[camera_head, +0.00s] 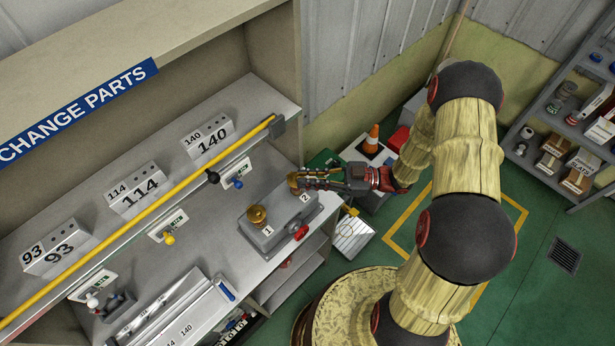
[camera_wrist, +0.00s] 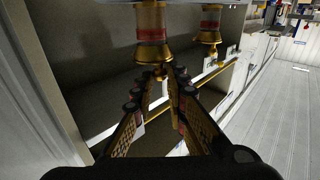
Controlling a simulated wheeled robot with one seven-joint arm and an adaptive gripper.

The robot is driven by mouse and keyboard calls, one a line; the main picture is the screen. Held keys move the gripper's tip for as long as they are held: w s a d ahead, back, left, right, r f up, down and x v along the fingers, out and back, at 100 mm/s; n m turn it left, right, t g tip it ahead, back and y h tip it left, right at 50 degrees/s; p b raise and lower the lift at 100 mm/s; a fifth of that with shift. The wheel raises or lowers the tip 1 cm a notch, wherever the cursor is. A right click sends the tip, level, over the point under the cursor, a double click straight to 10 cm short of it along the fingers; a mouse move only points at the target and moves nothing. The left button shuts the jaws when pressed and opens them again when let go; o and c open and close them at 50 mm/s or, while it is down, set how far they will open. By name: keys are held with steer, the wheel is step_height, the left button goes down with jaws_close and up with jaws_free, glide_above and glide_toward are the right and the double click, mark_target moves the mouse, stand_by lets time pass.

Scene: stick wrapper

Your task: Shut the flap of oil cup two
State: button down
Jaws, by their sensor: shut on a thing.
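Oil cup two (camera_wrist: 152,22) is a brass cup with a reddish glass band. In the wrist view it is close ahead, at the top of the picture. My gripper (camera_wrist: 161,75) reaches its brass top, with the fingertips drawn together on a small brass part there. In the head view the gripper (camera_head: 300,179) lies level over the "2" end of the grey box (camera_head: 287,236). The fingers hide most of cup two (camera_head: 293,181). I cannot tell how far its flap stands open. Oil cup one (camera_head: 257,216) stands clear beside the "1" label and also shows in the wrist view (camera_wrist: 210,25).
A blue-handled part (camera_head: 238,183) lies behind the box. Green floor is open at right.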

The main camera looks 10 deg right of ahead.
steer(key=c, duration=1.8)
jaws_free()
steer(key=shift+o, duration=0.2)
steer(key=shift+d, duration=0.15)
steer(key=s+d, duration=0.2)
steer(key=d, duration=0.9)
steer(key=shift+s+d+f, duration=0.15)
steer(key=shift+d+f, duration=0.15)
